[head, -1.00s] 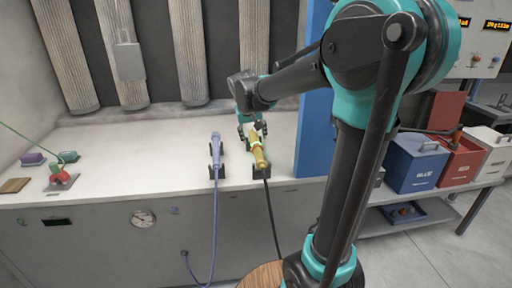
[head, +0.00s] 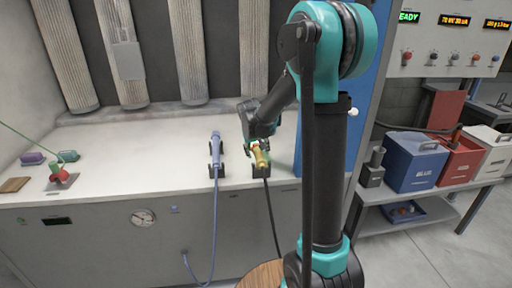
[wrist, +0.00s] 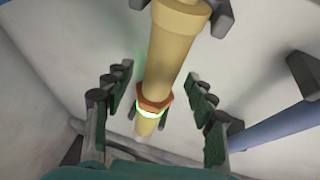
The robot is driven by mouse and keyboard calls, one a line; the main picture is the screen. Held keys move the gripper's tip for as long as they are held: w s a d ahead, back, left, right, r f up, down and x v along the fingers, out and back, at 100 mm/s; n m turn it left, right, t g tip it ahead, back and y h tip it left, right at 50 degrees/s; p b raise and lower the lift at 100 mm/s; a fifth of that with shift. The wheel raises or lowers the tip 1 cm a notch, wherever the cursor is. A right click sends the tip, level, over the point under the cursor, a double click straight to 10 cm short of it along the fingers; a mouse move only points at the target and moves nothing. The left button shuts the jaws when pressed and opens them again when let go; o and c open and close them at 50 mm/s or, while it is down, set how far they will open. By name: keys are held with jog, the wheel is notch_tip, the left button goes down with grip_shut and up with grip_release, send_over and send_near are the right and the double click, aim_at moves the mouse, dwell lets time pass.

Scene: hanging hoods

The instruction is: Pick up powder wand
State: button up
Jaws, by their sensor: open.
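A yellow wand (head: 261,158), which I take to be the powder wand, rests in a dark cradle on the pale bench, with a black hose hanging from its front end. My gripper (head: 256,146) is over it in the head view and hides its rear part. In the wrist view the yellow wand (wrist: 171,55) runs between the two spread fingers of my gripper (wrist: 157,84). It has an orange collar and a glowing green-white ring. The fingers stand apart on either side, with gaps to the wand.
A blue wand (head: 215,150) with a blue hose lies in a cradle just left; a blue bar also shows at right in the wrist view (wrist: 285,127). A blue post (head: 366,95) stands right of the bench. Blue (head: 413,165) and red (head: 456,160) bins sit on a shelf.

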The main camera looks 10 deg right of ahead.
jog(key=shift+f, duration=0.15)
grip_shut()
dwell(0.4)
notch_tip(320, 180, up, 25)
dwell(1.3)
